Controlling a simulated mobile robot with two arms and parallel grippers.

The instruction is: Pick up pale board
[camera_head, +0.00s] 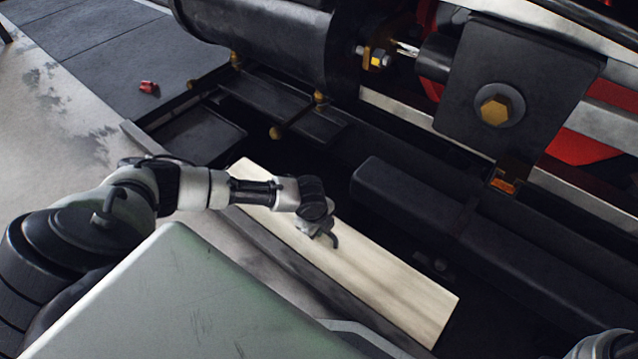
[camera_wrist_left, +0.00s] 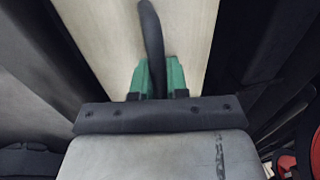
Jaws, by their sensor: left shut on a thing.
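The pale board (camera_head: 385,278) is a long, light wooden plank, lying slantwise beside the dark machinery in the head view. Its pale surface also fills the upper middle of the left wrist view (camera_wrist_left: 192,35). My left gripper (camera_head: 328,237) is over the middle of the board. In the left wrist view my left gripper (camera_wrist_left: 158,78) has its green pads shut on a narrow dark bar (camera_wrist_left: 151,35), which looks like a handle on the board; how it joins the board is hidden. My right gripper is out of view.
A dark box-shaped beam (camera_head: 420,205) runs along the board's right side. A large black cylinder (camera_head: 270,40) and a plate with a brass bolt (camera_head: 494,110) stand beyond. A small red object (camera_head: 149,87) lies on the grey slabs at upper left.

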